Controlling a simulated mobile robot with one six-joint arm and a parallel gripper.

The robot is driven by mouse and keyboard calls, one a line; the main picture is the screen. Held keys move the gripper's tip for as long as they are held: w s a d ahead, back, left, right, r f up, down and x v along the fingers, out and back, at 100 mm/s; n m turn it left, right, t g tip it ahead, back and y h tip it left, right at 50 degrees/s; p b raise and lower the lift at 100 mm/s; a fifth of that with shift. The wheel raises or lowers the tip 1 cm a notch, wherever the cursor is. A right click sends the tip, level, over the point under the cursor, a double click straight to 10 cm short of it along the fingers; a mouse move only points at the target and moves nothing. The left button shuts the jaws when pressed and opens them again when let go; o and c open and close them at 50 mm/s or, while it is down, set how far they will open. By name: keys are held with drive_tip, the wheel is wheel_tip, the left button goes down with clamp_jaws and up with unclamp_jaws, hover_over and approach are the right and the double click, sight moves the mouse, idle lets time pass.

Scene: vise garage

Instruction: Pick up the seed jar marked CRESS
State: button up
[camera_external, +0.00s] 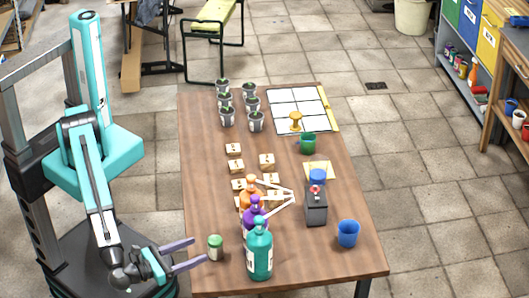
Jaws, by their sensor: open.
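A small jar (215,248) with a green lid and pale label stands upright at the front left of the wooden table. Its label is too small to read, so I cannot tell whether it says CRESS. My gripper (199,251) is at the table's left edge, with its two grey fingers apart and pointing right towards the jar. The fingertips are close to the jar's left side, and nothing shows between them. I cannot tell whether they touch the jar or how their height compares with it.
Teal (260,255), purple (255,217) and orange (250,196) bottles stand right of the jar. A grey box (316,208) and a blue cup (348,233) are farther right. Several small labelled blocks (235,166) lie mid-table; several potted seedlings (227,117) stand at the back.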

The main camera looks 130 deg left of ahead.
sight(209, 244)
drive_tip(key=shift+x, duration=1.4)
drive_tip(key=shift+p+x, duration=0.7)
drive_tip(key=shift+x, duration=1.95)
drive_tip(key=c, duration=1.1)
drive_tip(key=shift+r, duration=0.1)
